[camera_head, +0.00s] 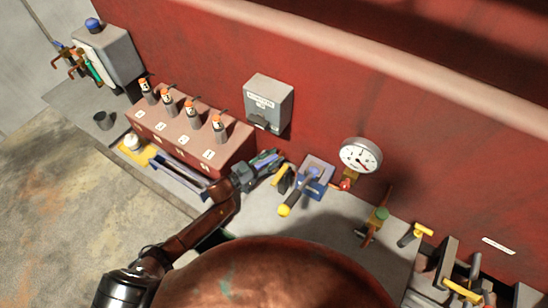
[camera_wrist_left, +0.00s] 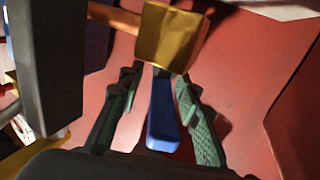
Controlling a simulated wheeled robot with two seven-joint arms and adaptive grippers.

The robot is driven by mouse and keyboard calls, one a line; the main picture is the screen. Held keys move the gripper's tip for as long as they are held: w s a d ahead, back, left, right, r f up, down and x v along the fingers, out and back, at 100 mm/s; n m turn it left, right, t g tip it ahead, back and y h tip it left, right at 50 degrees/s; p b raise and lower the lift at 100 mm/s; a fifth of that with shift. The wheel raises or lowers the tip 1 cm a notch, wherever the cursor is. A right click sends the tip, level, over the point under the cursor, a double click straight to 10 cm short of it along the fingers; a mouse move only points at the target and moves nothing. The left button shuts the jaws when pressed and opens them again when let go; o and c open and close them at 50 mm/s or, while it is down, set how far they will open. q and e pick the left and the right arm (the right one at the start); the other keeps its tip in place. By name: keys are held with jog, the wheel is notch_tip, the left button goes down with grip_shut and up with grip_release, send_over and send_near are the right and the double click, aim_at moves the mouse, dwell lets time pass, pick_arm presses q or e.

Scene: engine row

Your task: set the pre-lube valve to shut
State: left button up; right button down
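The pre-lube valve shows in the left wrist view as a brass body (camera_wrist_left: 168,38) with a flat blue lever (camera_wrist_left: 163,115) pointing toward the camera. A copper-coloured pipe (camera_wrist_left: 113,16) meets the body from the left. My left gripper (camera_wrist_left: 160,112) is open, with one green ridged finger on each side of the lever. Gaps show between the fingers and the lever. In the head view my left gripper (camera_head: 270,163) is low by the red wall, right of the red box, and largely hides the valve. My right gripper is not in view.
A blue hand pump (camera_head: 315,178) with a yellow-knobbed lever (camera_head: 285,210) stands just right of my left gripper. A round gauge (camera_head: 360,156) and a grey wall box (camera_head: 268,102) are near. The red box (camera_head: 190,138) with several orange-topped parts stands left.

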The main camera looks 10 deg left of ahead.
pick_arm(q)
jog(key=v, duration=1.2)
jog(key=shift+c, duration=0.7)
